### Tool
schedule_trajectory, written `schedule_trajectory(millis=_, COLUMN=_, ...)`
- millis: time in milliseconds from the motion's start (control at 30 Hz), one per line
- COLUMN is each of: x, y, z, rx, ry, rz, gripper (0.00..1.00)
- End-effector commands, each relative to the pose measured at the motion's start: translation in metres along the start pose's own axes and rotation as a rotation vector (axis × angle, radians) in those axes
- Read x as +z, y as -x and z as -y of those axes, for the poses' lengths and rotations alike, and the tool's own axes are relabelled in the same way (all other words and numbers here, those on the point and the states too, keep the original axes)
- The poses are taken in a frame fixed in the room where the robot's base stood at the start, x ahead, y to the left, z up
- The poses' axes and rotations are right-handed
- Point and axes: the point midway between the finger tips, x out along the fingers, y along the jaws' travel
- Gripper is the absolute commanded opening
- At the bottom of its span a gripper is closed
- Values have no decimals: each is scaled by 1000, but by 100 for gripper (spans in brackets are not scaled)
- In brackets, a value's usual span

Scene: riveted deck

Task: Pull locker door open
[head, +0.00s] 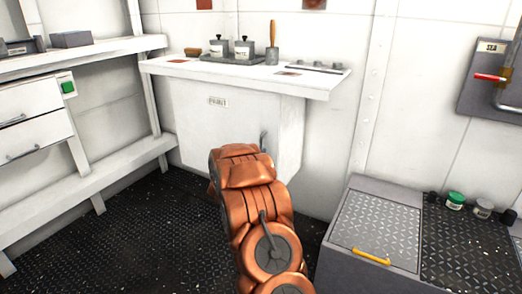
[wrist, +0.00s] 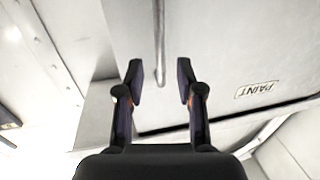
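The white locker door (head: 225,125), labelled PAINT, is under the counter in the head view. It looks closed against its frame. In the wrist view the door (wrist: 215,60) fills the middle and upper right, with its label upside down. A thin grey bar handle (wrist: 159,40) runs along the door there; part of it shows above my arm in the head view (head: 263,141). My gripper (wrist: 160,72) is open, with the handle's end between its fingers in the picture. I see no contact with the handle. In the head view my arm hides the gripper.
The white counter (head: 322,85) juts out above the locker and holds canisters (head: 243,50) and a brush (head: 272,35). A grey chest (head: 375,228) with a yellow handle stands at right. Shelving with drawers (head: 30,110) is at left. Dark floor (head: 130,235) is clear at left.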

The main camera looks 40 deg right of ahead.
Motion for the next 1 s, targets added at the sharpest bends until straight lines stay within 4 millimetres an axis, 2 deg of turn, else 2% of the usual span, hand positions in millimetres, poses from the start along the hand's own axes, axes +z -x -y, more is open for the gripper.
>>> schedule_trajectory(millis=200, x=3, y=-27, z=0, rx=0, ry=0, rz=1, gripper=37)
schedule_trajectory(millis=400, x=1, y=-44, z=0, rx=1, ry=-1, rz=-1, gripper=37)
schedule_trajectory(millis=867, x=1, y=-50, z=1, rx=-1, ry=0, rz=2, gripper=37)
schedule_trajectory(millis=1000, x=1, y=-50, z=0, rx=-1, ry=0, rz=2, gripper=23)
